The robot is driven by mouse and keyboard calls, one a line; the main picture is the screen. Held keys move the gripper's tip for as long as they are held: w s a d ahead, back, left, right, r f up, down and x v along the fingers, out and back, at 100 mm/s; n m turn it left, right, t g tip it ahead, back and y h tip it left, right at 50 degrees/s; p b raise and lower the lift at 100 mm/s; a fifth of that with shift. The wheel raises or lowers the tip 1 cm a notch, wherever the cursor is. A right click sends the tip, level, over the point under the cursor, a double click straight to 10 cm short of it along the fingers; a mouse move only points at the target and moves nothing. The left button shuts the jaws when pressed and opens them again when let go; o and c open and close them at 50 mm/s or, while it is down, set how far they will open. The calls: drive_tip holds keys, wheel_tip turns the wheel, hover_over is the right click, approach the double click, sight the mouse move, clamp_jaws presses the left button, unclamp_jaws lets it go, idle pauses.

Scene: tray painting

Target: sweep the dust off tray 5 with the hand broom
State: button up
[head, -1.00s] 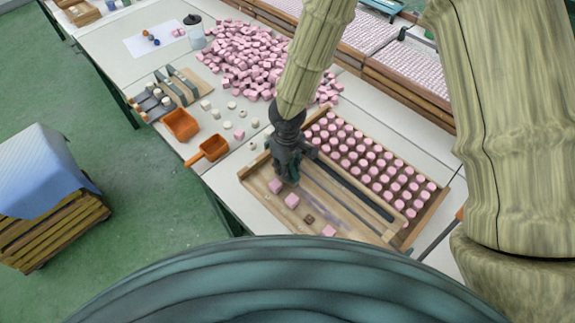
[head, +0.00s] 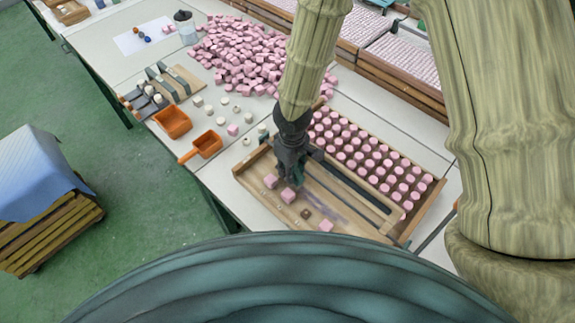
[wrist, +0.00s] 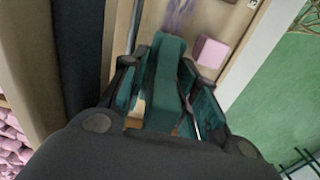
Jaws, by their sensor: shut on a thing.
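The wooden tray (head: 380,238) lies on the white table, with rows of pink pieces (head: 385,165) on its far side. A greyish-purple dust smear (head: 328,208) lies on its bare near strip; a purple smear also shows in the wrist view (wrist: 180,18). My gripper (head: 292,180) is over the left part of the tray. In the wrist view its fingers (wrist: 160,95) are shut on a teal thing, seemingly the hand broom's handle (wrist: 167,70). The broom's bristles cannot be made out. A number on the tray edge is cut off in the wrist view.
Pink cubes (head: 288,195) and a small brown cube (head: 305,213) lie on the tray's near strip. Orange scoops (head: 207,145) stand left of the tray. A pile of pink cubes (head: 240,55) is behind. A blue-covered crate stack (head: 40,190) stands on the green floor.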

drive_tip(key=shift+s+d+f+b, duration=0.15)
drive_tip(key=shift+s+d+b, duration=0.5)
drive_tip(key=shift+s+d, duration=0.75)
drive_tip(key=shift+s+d+f+b, duration=0.1)
drive_tip(key=shift+s+d+b, duration=0.55)
drive_tip(key=shift+s+d, duration=0.65)
drive_tip(key=shift+s+d+r, duration=0.15)
drive_tip(key=shift+s+d, duration=0.9)
drive_tip(key=shift+s+d+b, duration=0.9)
drive_tip(key=shift+s+d, duration=0.8)
drive_tip(key=shift+s, duration=0.05)
drive_tip(key=shift+s+d+r+p, duration=0.15)
drive_tip(key=shift+s+p, duration=0.05)
drive_tip(key=shift+p, duration=0.2)
drive_tip(key=shift+s+d+p, duration=0.45)
drive_tip(key=shift+d+p, duration=0.1)
drive_tip(key=shift+p, duration=0.7)
drive_tip(key=s+d+p, duration=0.1)
drive_tip(key=p, duration=0.2)
drive_tip(key=shift+s+d, duration=0.1)
drive_tip(key=shift+d, duration=0.1)
drive_tip(key=shift+s+d+p, duration=0.45)
drive_tip(key=shift+s+p, duration=0.05)
drive_tip(key=shift+p, duration=0.3)
drive_tip(key=shift+s+d+f, duration=0.1)
drive_tip(key=shift+f, duration=0.2)
